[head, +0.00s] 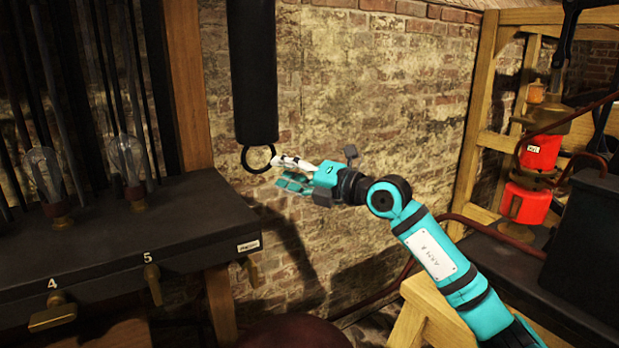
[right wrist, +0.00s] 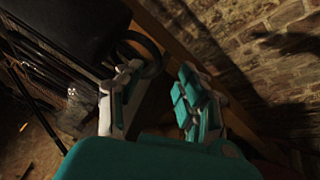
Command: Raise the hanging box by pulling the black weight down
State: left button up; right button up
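The black weight (head: 252,75) hangs upright in front of the brick wall, with a dark ring (head: 246,163) at its lower end. My right gripper (head: 281,172) is beside the ring, at its right side, with the fingers pointing left. In the right wrist view the gripper (right wrist: 157,98) is open, its two fingers well apart with nothing held between them. The ring (right wrist: 156,58) shows there near the tip of the left finger; I cannot tell if they touch. The weight (right wrist: 75,28) fills the upper left there. The hanging box and my left gripper are not in view.
A dark bench (head: 130,235) with glass bulbs (head: 128,158) and levers marked 4 and 5 stands at left. Red jars (head: 540,150) and a wooden frame (head: 478,110) stand at right. A wooden trestle (head: 420,312) is below my right arm.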

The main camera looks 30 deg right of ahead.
jog(key=v, duration=0.7)
jog(key=shift+s+d, duration=0.1)
jog(key=shift+s, duration=0.05)
